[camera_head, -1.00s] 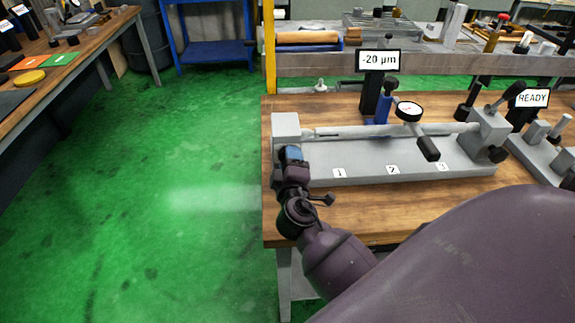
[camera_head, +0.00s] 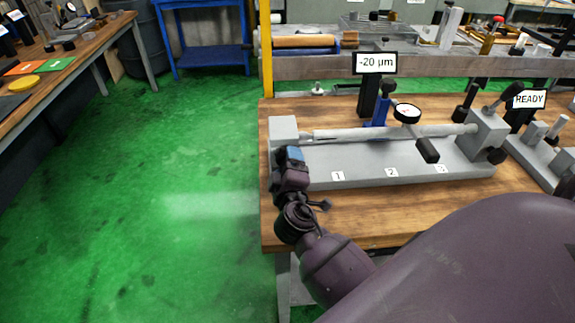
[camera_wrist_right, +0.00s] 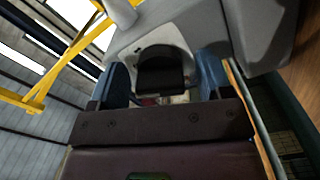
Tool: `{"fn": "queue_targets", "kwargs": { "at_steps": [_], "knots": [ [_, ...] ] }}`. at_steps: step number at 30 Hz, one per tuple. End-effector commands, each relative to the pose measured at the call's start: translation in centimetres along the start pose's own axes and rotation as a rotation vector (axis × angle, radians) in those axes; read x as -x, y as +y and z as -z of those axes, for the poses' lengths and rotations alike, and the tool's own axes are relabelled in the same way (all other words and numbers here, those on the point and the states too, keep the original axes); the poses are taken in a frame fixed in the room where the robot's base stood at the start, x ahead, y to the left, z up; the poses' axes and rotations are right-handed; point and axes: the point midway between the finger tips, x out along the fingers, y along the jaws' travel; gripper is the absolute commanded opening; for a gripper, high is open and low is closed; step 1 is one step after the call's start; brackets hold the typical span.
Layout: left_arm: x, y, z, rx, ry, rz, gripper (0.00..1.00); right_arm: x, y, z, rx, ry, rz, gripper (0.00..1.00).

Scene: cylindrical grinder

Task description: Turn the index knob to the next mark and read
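A grey bench fixture holds a long shaft (camera_head: 345,133) between its end blocks, with marks 1, 2 and 3 along its base (camera_head: 315,178). A dial gauge (camera_head: 407,113) sits over the shaft; its needle is too small to read. The display (camera_head: 375,63) behind reads -20 µm. My right gripper (camera_head: 291,154) is at the fixture's left end block (camera_head: 284,127). In the right wrist view, its blue fingers (camera_wrist_right: 163,82) stand apart on both sides of a black knob (camera_wrist_right: 160,68), with gaps showing. The knob is hidden in the head view. My left gripper is out of view.
A READY sign (camera_head: 529,98) and another fixture stand at the right. A grey beam (camera_head: 330,66) runs behind the wooden bench (camera_head: 400,215). A yellow post (camera_head: 265,50) rises at its back left. Open green floor (camera_head: 170,150) lies left.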

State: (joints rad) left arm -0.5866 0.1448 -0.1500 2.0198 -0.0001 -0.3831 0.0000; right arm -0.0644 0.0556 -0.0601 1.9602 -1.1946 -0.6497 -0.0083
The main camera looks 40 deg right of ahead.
Motion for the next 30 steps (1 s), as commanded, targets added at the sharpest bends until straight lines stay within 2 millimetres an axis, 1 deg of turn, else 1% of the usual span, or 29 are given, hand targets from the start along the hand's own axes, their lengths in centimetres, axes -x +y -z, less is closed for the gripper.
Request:
{"fn": "queue_targets", "kwargs": {
  "at_steps": [5, 8, 11, 18, 21, 25, 30],
  "knots": [
    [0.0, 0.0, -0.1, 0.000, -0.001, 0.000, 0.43, 0.1, 0.0, 0.0, 0.000, 0.000, -0.001, 0.73],
    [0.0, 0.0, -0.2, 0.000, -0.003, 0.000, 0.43, 0.8, -0.1, -0.1, -0.001, -0.001, 0.001, 0.73],
    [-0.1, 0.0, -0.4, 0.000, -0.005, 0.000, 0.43, 2.1, -0.1, -0.1, -0.001, -0.001, 0.002, 0.73],
    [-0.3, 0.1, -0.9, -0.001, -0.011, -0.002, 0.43, 6.6, -0.2, -0.2, 0.001, -0.003, 0.004, 0.73],
    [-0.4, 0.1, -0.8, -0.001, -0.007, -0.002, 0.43, 8.1, -0.2, -0.1, 0.000, -0.003, 0.003, 0.73],
    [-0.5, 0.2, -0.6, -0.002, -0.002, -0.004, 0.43, 9.7, -0.2, -0.1, 0.000, -0.001, 0.002, 0.73],
    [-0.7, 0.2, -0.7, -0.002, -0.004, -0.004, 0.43, 10.7, 0.0, 0.0, 0.000, 0.000, 0.000, 0.73]
  ]
}}
